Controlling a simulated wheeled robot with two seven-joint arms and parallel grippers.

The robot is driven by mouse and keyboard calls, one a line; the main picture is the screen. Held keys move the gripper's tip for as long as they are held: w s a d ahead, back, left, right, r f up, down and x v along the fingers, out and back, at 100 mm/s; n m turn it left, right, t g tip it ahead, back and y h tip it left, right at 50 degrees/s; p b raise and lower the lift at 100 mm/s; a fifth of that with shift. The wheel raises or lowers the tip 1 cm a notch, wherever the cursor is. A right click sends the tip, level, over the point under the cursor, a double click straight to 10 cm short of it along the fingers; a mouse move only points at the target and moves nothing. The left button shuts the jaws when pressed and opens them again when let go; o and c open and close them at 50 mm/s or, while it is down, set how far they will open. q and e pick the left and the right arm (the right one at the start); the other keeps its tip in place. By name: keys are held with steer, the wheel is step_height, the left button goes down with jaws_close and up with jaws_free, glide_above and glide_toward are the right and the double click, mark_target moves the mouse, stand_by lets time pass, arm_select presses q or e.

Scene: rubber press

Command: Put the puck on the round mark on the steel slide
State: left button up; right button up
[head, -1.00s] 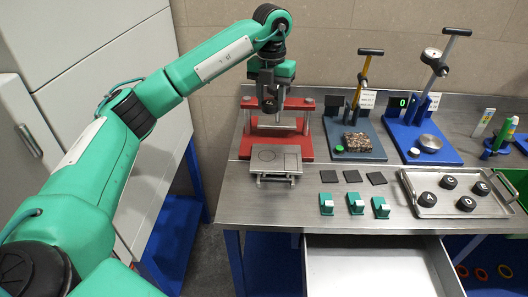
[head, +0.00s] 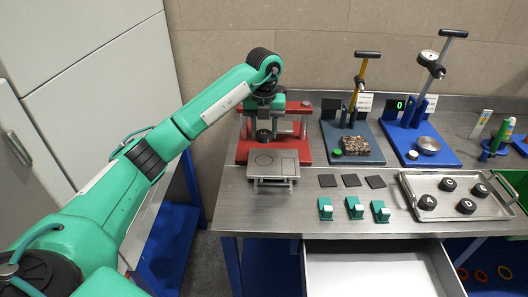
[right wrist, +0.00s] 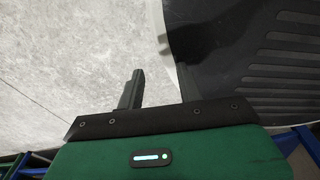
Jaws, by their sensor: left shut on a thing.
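The steel slide (head: 286,168) sits at the front of the red press (head: 309,149), with a round mark (head: 264,160) on its left half. The mark is bare. My left gripper (head: 264,137) is low over the press, just behind the slide, between the uprights. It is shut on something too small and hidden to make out. Several black pucks (head: 466,205) lie in a steel tray (head: 429,214) at the right. My right gripper (right wrist: 160,88) shows in the right wrist view with its fingers apart and nothing between them, away from the bench.
Three dark square pads (head: 351,180) and three green-and-white blocks (head: 355,208) lie between the slide and the tray. A blue-grey stand (head: 370,157) and a blue stand (head: 445,152) are behind. An open drawer (head: 372,272) juts out below the bench's front edge.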

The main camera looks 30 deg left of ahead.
mark_target(264, 132)
arm_select(q)
step_height(264, 132, down, 3)
steer(key=shift+f, duration=0.55)
step_height(264, 132, down, 3)
steer(key=shift+f+p, duration=0.2)
steer(key=shift+p, duration=0.35)
steer(key=shift+f, duration=0.45)
steer(key=o, duration=0.8)
steer(key=shift+o, duration=0.8)
arm_select(e)
steer(key=shift+s+r, duration=0.25)
steer(key=shift+s, duration=0.05)
